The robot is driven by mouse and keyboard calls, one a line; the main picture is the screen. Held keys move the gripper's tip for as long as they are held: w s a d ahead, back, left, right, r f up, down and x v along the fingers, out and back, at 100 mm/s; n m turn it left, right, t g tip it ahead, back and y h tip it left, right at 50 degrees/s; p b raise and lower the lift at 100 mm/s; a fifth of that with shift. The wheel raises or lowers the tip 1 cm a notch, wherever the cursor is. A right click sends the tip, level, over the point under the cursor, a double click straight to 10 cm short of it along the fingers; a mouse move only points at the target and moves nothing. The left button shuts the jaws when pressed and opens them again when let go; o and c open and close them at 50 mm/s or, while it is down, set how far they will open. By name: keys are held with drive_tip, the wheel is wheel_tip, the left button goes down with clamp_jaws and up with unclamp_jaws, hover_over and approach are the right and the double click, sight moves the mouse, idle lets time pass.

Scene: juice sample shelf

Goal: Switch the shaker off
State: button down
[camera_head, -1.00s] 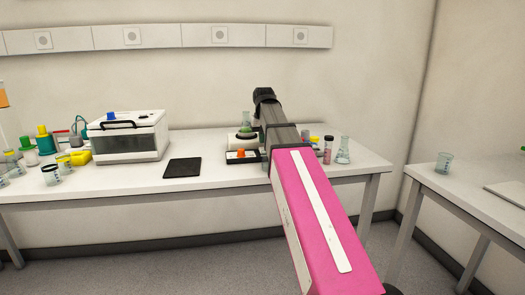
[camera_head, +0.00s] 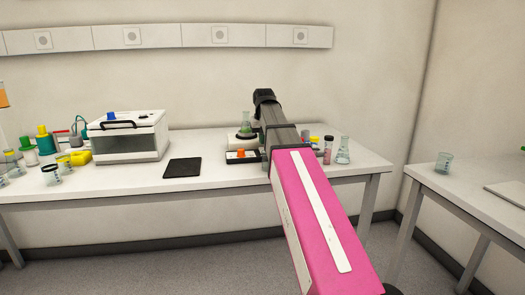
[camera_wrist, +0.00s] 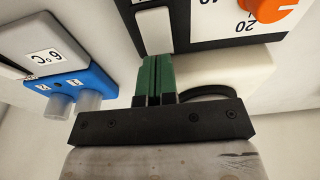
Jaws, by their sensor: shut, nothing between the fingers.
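The shaker (camera_head: 230,156) stands on the long bench, partly hidden behind my arm. It has a dark front panel and an orange knob (camera_head: 240,153). A flask with green liquid (camera_head: 246,130) stands on its top. In the wrist view the dark panel (camera_wrist: 212,30) shows the orange knob (camera_wrist: 268,8) with a number scale and a white rocker switch (camera_wrist: 154,28). My gripper (camera_wrist: 159,62) is shut and empty, its green fingertips together at the lower edge of the switch. I cannot tell whether they touch it.
In the wrist view a blue block with clear tubes (camera_wrist: 72,85) is at left. A white box with a dark window (camera_head: 130,138) and a black mat (camera_head: 183,168) are left of the shaker. A flask (camera_head: 343,152) and small vials (camera_head: 328,150) stand right of my arm.

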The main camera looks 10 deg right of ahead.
sight(262, 148)
drive_tip(key=shift+f, duration=0.95)
idle(0.6)
drive_tip(key=shift+r, duration=3.5)
